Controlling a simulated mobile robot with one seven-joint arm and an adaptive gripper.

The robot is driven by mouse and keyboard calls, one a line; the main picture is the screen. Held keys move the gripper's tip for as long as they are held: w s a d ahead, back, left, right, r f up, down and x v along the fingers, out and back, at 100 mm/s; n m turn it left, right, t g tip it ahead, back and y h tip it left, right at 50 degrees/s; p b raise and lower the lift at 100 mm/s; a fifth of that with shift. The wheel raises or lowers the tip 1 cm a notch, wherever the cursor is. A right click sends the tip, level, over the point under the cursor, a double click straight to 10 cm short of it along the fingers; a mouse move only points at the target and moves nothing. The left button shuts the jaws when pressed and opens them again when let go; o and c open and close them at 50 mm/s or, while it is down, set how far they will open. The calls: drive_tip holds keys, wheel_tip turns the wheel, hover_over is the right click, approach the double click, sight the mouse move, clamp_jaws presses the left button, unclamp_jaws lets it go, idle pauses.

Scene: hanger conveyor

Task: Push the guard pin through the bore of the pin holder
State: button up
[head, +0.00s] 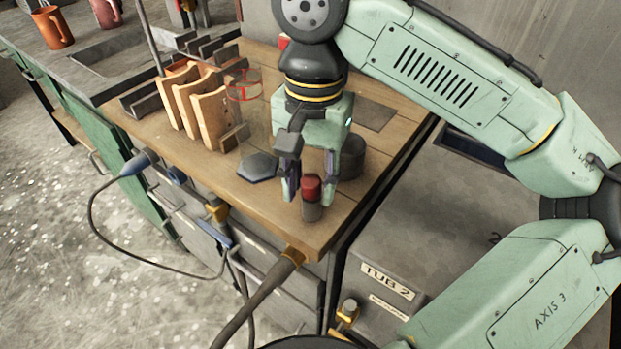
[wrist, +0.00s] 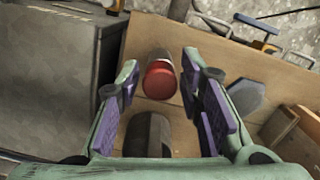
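A short grey cylinder with a red cap, likely the guard pin (head: 311,189), stands upright near the front corner of the wooden bench top. It also shows in the wrist view (wrist: 161,81). My gripper (head: 310,199) points down over it. The fingers (wrist: 160,66) are open on either side of the red cap, with a visible gap at each side. I cannot tell for certain which thing is the pin holder. A dark grey cylinder (head: 352,158) stands just behind the gripper. In the wrist view the dark cylinder (wrist: 148,135) lies between the finger bases.
A flat grey hexagonal piece (head: 258,166) lies left of my gripper. Wooden hangers or plates (head: 203,107) stand in a rack farther left, beside a clear shape with red outlines (head: 244,91). A grey tub (head: 400,262) stands right of the bench edge.

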sight(312, 177)
drive_tip(key=shift+o, duration=0.3)
drive_tip(key=o, duration=0.5)
drive_tip(key=r, duration=0.8)
drive_tip(key=w+r, duration=0.1)
drive_tip(key=r, duration=0.3)
drive_tip(key=shift+d, duration=0.15)
